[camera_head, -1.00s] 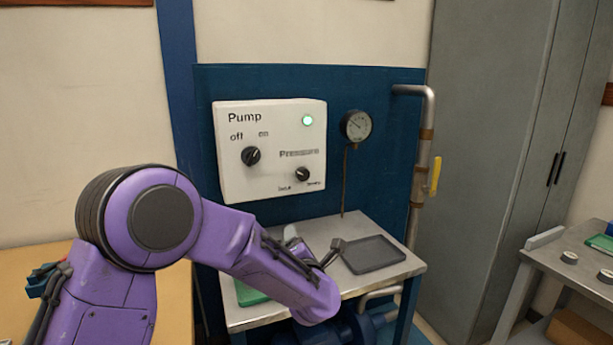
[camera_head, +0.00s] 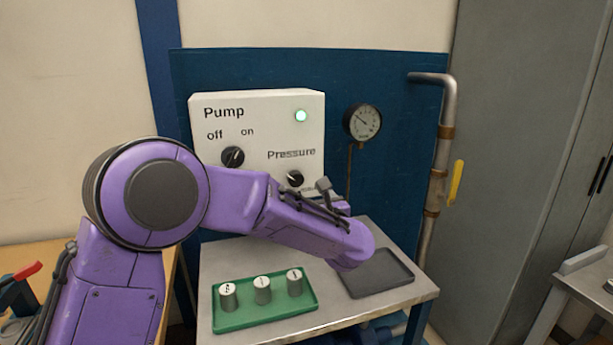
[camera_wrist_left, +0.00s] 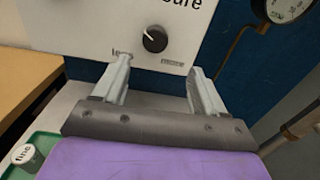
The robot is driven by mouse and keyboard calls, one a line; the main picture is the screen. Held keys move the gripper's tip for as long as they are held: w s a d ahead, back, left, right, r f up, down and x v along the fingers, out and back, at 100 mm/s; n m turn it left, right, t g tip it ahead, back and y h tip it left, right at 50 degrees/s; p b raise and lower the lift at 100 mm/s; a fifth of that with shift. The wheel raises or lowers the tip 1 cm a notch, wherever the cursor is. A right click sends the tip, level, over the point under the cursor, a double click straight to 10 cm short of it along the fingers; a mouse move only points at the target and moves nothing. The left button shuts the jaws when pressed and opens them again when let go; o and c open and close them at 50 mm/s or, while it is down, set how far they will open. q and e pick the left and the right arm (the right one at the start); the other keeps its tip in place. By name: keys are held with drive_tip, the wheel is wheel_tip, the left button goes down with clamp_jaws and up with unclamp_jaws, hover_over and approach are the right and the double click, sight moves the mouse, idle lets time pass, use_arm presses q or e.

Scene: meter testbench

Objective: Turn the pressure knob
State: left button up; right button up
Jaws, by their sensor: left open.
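The pressure knob (camera_head: 295,179) is a small black dial at the lower right of the white pump panel (camera_head: 262,111). In the left wrist view the knob (camera_wrist_left: 155,39) stands between and beyond the two fingers of my left gripper (camera_wrist_left: 158,75), with a pale pointer line at its upper left. The gripper is open and empty, and its fingers appear apart from the knob. In the head view my purple left arm hides the panel's lower part and the gripper itself is mostly hidden behind it. My right gripper is in neither view.
A pump knob (camera_head: 232,157) and a lit green lamp (camera_head: 301,115) are on the panel. A round gauge (camera_head: 364,122) is right of it. Below, a metal table (camera_head: 218,257) holds a green tray (camera_head: 234,322) with several cylinders and a dark tray (camera_head: 376,275). A pipe (camera_head: 443,130) stands at right.

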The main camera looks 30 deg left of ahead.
sight(297, 179)
use_arm(q)
drive_tip(key=p+x, duration=0.1)
drive_tip(key=x, duration=0.2)
drive_tip(key=p+x, duration=0.1)
drive_tip(key=x, duration=0.2)
drive_tip(key=p+x, duration=0.1)
drive_tip(key=x, duration=0.2)
drive_tip(key=shift+s+a+r, duration=0.2)
drive_tip(key=shift+a, duration=0.25)
drive_tip(key=shift+w+a, duration=0.25)
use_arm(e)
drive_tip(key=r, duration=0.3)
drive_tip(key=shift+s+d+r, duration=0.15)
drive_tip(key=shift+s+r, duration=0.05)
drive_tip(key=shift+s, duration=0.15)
use_arm(q)
drive_tip(key=shift+s, duration=0.1)
drive_tip(key=c, duration=1.1)
